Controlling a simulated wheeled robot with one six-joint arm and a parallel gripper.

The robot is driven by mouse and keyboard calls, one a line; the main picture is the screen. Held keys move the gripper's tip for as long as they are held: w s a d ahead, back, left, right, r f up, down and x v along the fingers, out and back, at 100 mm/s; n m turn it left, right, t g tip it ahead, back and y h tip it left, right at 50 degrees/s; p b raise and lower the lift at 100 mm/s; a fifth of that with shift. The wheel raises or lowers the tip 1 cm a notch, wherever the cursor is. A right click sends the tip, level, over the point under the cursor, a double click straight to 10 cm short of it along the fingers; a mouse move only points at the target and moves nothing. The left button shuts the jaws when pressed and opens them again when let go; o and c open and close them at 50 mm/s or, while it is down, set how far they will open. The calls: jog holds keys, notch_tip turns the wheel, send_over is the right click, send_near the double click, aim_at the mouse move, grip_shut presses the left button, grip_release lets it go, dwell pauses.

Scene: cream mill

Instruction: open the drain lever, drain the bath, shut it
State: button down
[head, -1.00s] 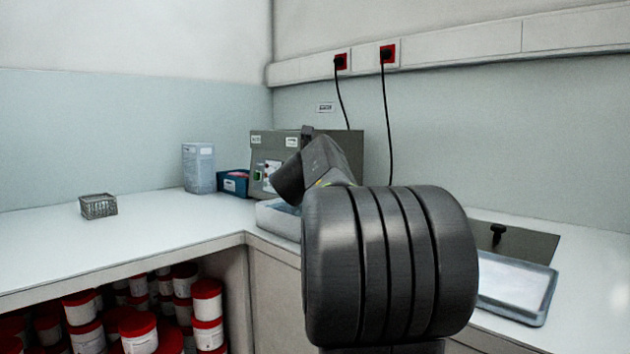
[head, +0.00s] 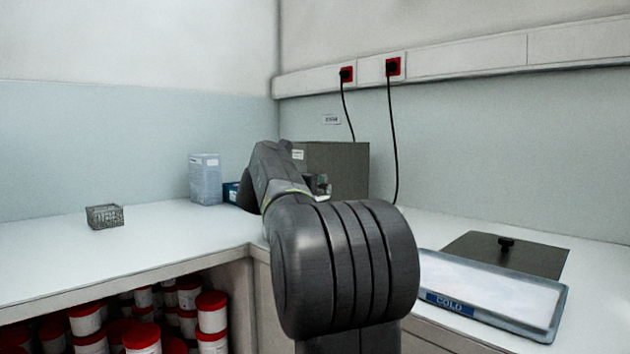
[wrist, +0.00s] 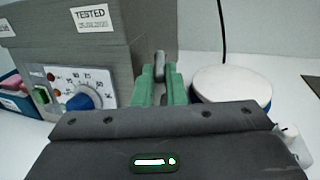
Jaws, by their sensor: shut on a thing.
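The bath is a grey metal box (head: 340,170) in the back corner of the bench, its front mostly hidden by my arm. In the wrist view the grey box (wrist: 95,38) fills the upper left, with a blue dial (wrist: 84,98) and a "TESTED" label. My gripper (wrist: 160,88) has green fingers and is shut on a small grey upright piece (wrist: 159,62), apparently the drain lever, just right of the box. Its lower part is hidden between the fingers. Whether the drain is open or shut, and the water level, cannot be seen.
A white round-topped vessel with a blue rim (wrist: 232,82) stands close right of my fingers. A tray marked "COLD" (head: 450,303) and a dark plate with a knob (head: 545,262) lie on the right. A wire basket (head: 104,216) and pale carton (head: 204,180) stand left.

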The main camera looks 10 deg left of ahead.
jog(key=shift+w+a+r+m+g+h+p, duration=0.1)
jog(key=shift+a+r+m+g+h+p, duration=0.15)
jog(key=shift+m+h+p, duration=0.3)
jog(key=shift+w+a+r+m+g+h+p, duration=0.1)
jog(key=shift+a+r+m+g+h+p, duration=0.2)
jog(key=shift+h, duration=0.45)
jog(key=shift+f, duration=0.1)
jog(key=c, duration=1.5)
grip_release()
jog(key=shift+s, duration=0.15)
jog(key=shift+f, duration=0.2)
